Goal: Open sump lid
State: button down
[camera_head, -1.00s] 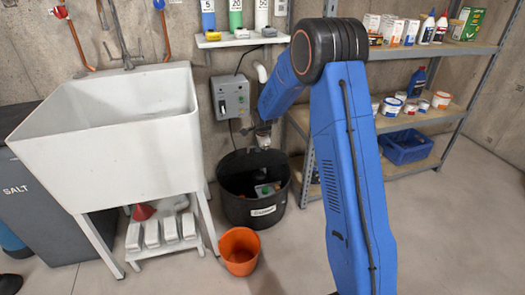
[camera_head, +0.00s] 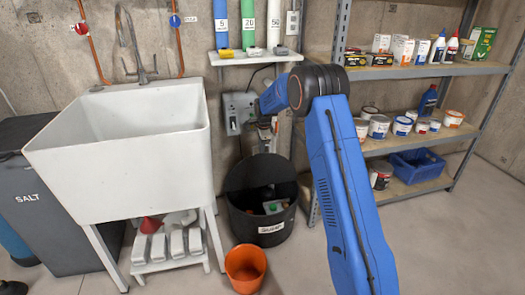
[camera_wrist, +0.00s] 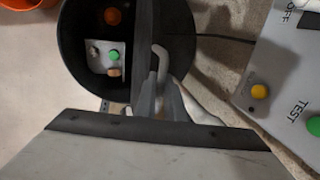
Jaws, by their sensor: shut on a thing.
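The black round sump (camera_head: 258,228), with a white label on its front, stands on the floor right of the sink. Its dark lid (camera_head: 250,174) is raised at the back of the opening, with the inside exposed. In the wrist view the lid (camera_wrist: 144,40) shows nearly edge-on, as a dark upright band across the sump (camera_wrist: 78,70). My gripper (camera_wrist: 162,85) is shut on the pale bent lid handle (camera_wrist: 160,60) beside that band. In the head view the wrist largely hides the grip. A small grey box with coloured buttons (camera_wrist: 105,60) is inside the sump.
A grey control box (camera_head: 238,108) is on the wall close to my gripper; its TEST button (camera_wrist: 314,126) shows in the wrist view. The white sink (camera_head: 120,155) is left, an orange bucket (camera_head: 245,266) in front. Shelves (camera_head: 400,143) stand right. Floor at right is clear.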

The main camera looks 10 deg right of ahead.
jog(key=shift+w, duration=0.2)
jog(key=c, duration=1.8)
grip_release()
jog(key=shift+c, duration=0.2)
jog(key=v, duration=1.7)
jog(key=shift+r, duration=0.25)
jog(key=shift+s, duration=0.1)
